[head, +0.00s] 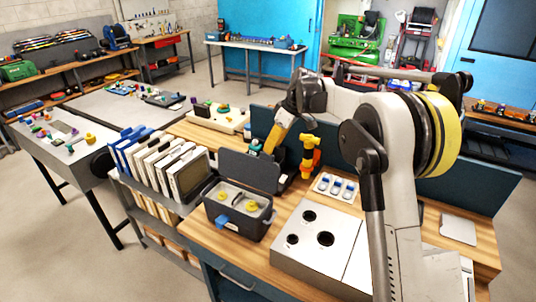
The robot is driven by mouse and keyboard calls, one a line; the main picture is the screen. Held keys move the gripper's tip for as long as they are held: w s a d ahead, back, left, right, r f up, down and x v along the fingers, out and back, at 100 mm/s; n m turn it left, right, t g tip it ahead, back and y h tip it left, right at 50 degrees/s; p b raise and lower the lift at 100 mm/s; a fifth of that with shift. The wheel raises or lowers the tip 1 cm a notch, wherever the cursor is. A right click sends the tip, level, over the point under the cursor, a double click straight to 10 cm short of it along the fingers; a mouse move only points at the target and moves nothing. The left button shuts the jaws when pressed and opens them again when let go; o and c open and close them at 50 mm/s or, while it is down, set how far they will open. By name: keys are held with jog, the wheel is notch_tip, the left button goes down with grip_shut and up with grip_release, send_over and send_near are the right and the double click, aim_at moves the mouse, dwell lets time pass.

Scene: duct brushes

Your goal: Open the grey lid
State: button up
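The grey lid (248,171) stands raised at the back of a dark grey box (234,222) on the wooden workbench. The box is open at the top, with a light inner tray and yellow round pieces (251,205) inside. A blue latch (222,221) is on its front. My arm reaches over from the right, and my gripper (268,148) points down just behind the lid's upper right edge. Its fingertips are small and partly hidden there, so I cannot tell whether they touch the lid or are open.
An orange upright fixture (309,158) stands right of the lid, close to my gripper. A metal panel with dark holes (318,242) and a white tray with blue-white pieces (335,187) lie to the right. Upright binders (160,160) stand to the left.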

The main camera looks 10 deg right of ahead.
jog(key=v, duration=0.7)
jog(key=s+d+f+m+t+h+b, duration=0.15)
jog(key=s+m+b, duration=0.45)
jog(key=s, duration=1.4)
jog(key=s+d+f+m+t+h+b, duration=0.1)
jog(key=s+f+m+b, duration=0.1)
jog(key=s+f, duration=0.5)
jog(key=s+f+m+t+h+b, duration=0.1)
jog(key=s+f+m+t+b, duration=0.1)
jog(key=s+f+b, duration=0.3)
jog(key=s+f, duration=0.3)
jog(key=s, duration=0.4)
jog(key=shift+s+d+m, duration=0.3)
jog(key=shift+d, duration=0.1)
